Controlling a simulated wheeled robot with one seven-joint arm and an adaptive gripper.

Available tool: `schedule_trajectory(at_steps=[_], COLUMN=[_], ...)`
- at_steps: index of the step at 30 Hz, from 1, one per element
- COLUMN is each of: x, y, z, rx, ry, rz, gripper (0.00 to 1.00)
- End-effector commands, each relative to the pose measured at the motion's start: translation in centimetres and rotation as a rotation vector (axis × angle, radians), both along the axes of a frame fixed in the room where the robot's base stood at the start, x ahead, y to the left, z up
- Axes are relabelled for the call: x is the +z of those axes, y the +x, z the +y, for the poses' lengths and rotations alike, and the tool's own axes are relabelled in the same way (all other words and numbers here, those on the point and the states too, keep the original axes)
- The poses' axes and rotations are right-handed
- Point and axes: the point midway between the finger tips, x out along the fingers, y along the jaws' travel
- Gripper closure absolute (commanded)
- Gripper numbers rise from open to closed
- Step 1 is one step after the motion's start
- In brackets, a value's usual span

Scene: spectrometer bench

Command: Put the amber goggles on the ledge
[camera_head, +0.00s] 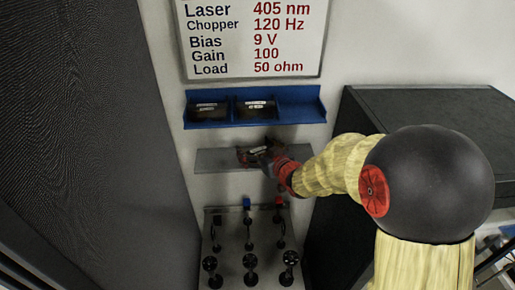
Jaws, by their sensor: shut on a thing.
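The goggles (246,154), a small dark piece with a reddish-brown tint, are at my gripper's tip and partly hidden by it. My gripper (263,156) reaches in from the right and is shut on them. The grey ledge (216,161) runs along the wall below the blue rack, and the goggles overlap its middle in the picture. I cannot tell whether they touch the ledge or hang just above it. The bare left part of the ledge shows; its right end is behind my arm.
A blue rack (302,109) above holds a dark labelled piece at left (208,110) and another in the middle (256,109); its right section is empty. A panel with knobs and cables (232,243) lies below. A dark cabinet (440,118) stands right, a dark panel (95,110) left.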

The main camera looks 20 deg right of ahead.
Motion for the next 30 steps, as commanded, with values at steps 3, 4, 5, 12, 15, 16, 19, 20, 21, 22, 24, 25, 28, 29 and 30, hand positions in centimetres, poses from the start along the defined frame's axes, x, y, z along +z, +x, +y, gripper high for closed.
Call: schedule_trajectory(at_steps=[3, 4, 5, 12, 15, 16, 19, 20, 21, 22, 24, 25, 28, 29, 30], x=[-0.3, -0.4, -0.5, -0.3, -0.3, -0.3, -0.3, -0.2, -0.1, 0.0, 0.2, 0.3, 0.8, 1.0, 1.2], y=[0.0, 0.0, 0.0, 0.0, 0.0, 0.0, 0.0, 0.0, 0.0, 0.0, -0.4, -0.8, -2.3, -2.8, -3.5], z=[0.0, 0.0, 0.0, 0.0, 0.0, 0.0, 0.0, 0.0, 0.0, 0.0, -0.1, -0.2, -0.5, -0.7, -0.8], rx=[0.000, 0.000, 0.000, 0.000, 0.000, 0.000, 0.000, 0.000, 0.000, 0.000, -0.001, -0.001, -0.002, -0.003, -0.002], ry=[0.000, 0.000, 0.000, 0.000, 0.000, 0.001, 0.001, 0.001, 0.001, 0.001, 0.000, 0.001, 0.001, 0.000, 0.000], rz=[0.000, 0.000, 0.000, 0.001, 0.001, 0.001, 0.001, 0.001, 0.001, 0.001, 0.000, -0.001, -0.001, -0.002, -0.001], gripper=[0.34, 0.34, 0.34, 0.00, 0.00, 0.00, 0.00, 0.00, 0.00, 0.00, 0.00, 0.00, 0.00, 0.00, 0.00])
